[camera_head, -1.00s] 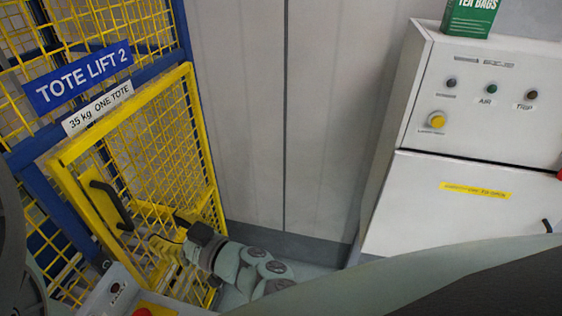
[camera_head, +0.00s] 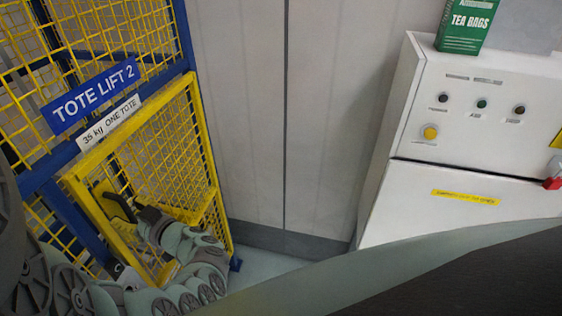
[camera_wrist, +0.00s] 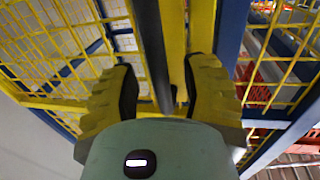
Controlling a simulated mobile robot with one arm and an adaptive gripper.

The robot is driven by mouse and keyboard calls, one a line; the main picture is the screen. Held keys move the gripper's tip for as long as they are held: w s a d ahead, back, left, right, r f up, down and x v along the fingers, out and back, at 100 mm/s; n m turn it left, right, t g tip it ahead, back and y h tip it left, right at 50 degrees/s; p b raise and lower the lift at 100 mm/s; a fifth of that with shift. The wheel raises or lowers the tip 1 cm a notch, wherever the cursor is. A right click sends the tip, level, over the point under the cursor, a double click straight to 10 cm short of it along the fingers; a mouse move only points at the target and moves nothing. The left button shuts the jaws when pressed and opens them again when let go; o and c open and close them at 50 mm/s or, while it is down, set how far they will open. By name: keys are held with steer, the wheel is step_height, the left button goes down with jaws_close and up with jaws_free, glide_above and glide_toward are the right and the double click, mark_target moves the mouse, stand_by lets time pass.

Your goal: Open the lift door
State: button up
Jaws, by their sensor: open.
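The lift door (camera_head: 150,131) is a yellow mesh gate in a blue frame, at the left of the head view. It looks about in line with its frame; I cannot tell if it is slightly ajar. Its black handle (camera_head: 117,206) is on the door's left side. My gripper (camera_head: 138,212) is at the handle in the head view. In the wrist view my gripper (camera_wrist: 162,66) is open, its two fingers on either side of a dark bar that looks like the handle (camera_wrist: 152,50). Whether the fingers touch it cannot be told.
A blue "TOTE LIFT 2" sign (camera_head: 95,95) and a white load sign (camera_head: 109,121) are above the door. A white cabinet (camera_head: 425,205) with a green tea bags box (camera_head: 466,25) on top stands at right. Some floor (camera_head: 268,268) is clear between.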

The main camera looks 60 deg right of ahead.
steer(key=shift+w+a+f, duration=0.1)
steer(key=shift+w+a, duration=0.05)
steer(key=shift+w, duration=0.05)
steer(key=shift+o, duration=0.4)
jaws_close()
